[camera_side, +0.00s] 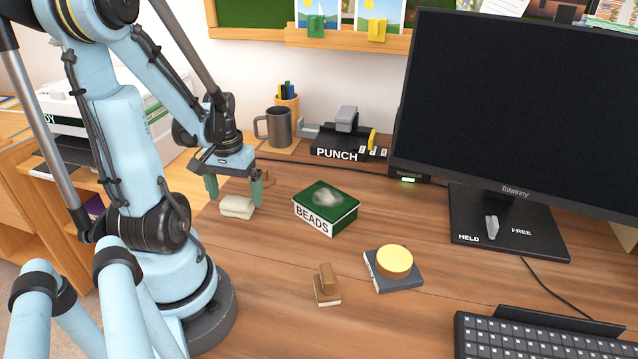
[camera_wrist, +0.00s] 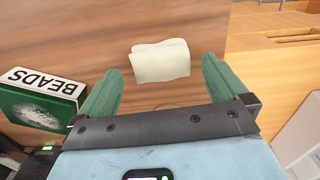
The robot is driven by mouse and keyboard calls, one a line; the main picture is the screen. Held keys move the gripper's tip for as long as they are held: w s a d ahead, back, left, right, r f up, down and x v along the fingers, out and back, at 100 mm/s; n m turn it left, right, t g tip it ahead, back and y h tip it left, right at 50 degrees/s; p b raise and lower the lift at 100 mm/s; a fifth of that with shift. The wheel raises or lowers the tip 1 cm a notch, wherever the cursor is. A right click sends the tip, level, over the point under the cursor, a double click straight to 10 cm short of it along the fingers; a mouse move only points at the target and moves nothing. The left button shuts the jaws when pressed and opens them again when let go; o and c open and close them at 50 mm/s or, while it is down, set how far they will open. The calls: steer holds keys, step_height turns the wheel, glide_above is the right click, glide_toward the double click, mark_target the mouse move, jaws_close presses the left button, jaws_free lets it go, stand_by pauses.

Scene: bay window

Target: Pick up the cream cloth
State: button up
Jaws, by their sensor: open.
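The cream cloth (camera_side: 237,207) lies folded on the wooden desk near its left edge in the side view. It also shows in the wrist view (camera_wrist: 160,61), just beyond the fingertips and roughly between them. My gripper (camera_side: 234,190) has two green fingers spread apart above and around the cloth in the side view. In the wrist view my gripper (camera_wrist: 162,75) is open with nothing between its fingers. Whether the fingers touch the desk cannot be told.
A green BEADS box (camera_side: 326,208) stands just right of the cloth. A wooden stamp (camera_side: 327,285), a yellow round item on a grey book (camera_side: 394,262), a mug (camera_side: 275,126), a black PUNCH (camera_side: 346,141) and a monitor (camera_side: 520,100) are around.

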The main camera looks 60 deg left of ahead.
steer(key=shift+f, duration=1.45)
steer(key=shift+c, duration=0.2)
steer(key=c, duration=0.9)
steer(key=shift+r, duration=0.1)
steer(key=shift+r, duration=0.7)
steer(key=r, duration=0.1)
steer(key=d+r, duration=0.1)
steer(key=r, duration=0.1)
steer(key=shift+w, duration=0.2)
steer(key=w+d+r, duration=0.1)
steer(key=d+r, duration=0.1)
steer(key=d, duration=0.1)
steer(key=w+d+r, duration=0.1)
steer(key=d+r, duration=0.1)
steer(key=d, duration=0.1)
steer(key=w+d+r, duration=0.2)
steer(key=d, duration=0.1)
steer(key=shift+d+r, duration=0.2)
steer(key=shift+d, duration=0.15)
